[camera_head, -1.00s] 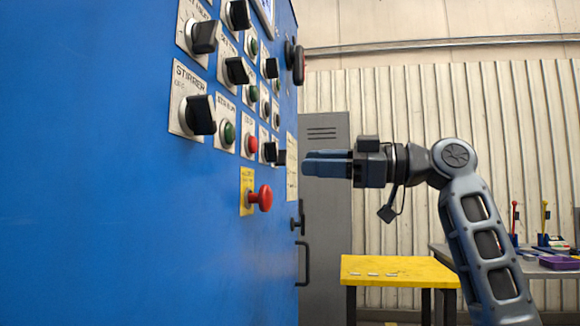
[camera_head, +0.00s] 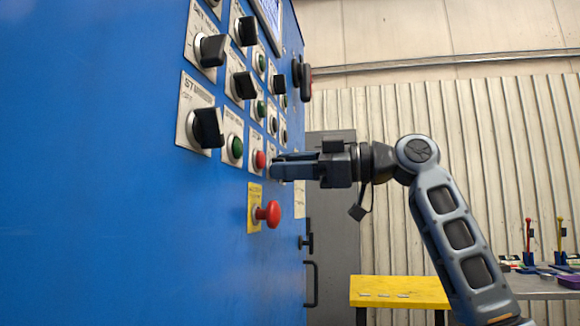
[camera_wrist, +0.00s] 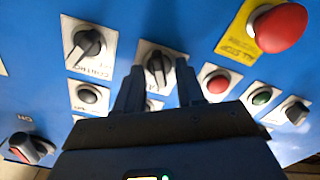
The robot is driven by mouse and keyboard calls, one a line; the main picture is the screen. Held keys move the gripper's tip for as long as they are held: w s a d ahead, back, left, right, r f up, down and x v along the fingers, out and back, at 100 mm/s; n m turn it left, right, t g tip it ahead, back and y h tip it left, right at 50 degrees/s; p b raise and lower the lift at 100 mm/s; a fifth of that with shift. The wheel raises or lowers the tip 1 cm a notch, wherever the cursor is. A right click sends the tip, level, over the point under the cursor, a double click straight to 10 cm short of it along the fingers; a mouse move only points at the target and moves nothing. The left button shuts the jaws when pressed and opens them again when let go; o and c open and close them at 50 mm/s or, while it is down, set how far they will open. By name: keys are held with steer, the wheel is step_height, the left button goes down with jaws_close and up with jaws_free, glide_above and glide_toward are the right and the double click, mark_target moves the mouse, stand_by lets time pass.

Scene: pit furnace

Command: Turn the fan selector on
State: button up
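A black selector knob (camera_wrist: 158,67) on a white plate sits between the fingertips of my gripper (camera_wrist: 160,75) in the wrist view. Its label is mostly covered, so I cannot read whether it says fan. The two fingers are apart, one on each side of the knob. I cannot tell whether they touch it. In the head view my gripper (camera_head: 276,167) reaches the blue panel (camera_head: 120,210) from the right, level with the red button, and its fingers hide the knob.
A red mushroom stop (camera_head: 268,213) juts out just below the gripper. A red push button (camera_wrist: 217,83) and another selector labelled CONTROL (camera_wrist: 85,45) flank the knob. The stirrer selector (camera_head: 205,128) is further left. A yellow table (camera_head: 400,291) stands behind.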

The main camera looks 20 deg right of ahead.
jaws_close()
stand_by(0.3)
steer(key=shift+r+m+p, duration=0.1)
steer(key=shift+m+p, duration=0.2)
steer(key=shift+p, duration=0.05)
steer(key=shift+w+d+m+p, duration=0.1)
steer(key=shift+m+p, duration=2.7)
steer(key=shift+p, duration=0.15)
steer(key=shift+w+m+p, duration=0.1)
steer(key=shift+m+p, duration=2.7)
steer(key=shift+p, duration=0.15)
jaws_free()
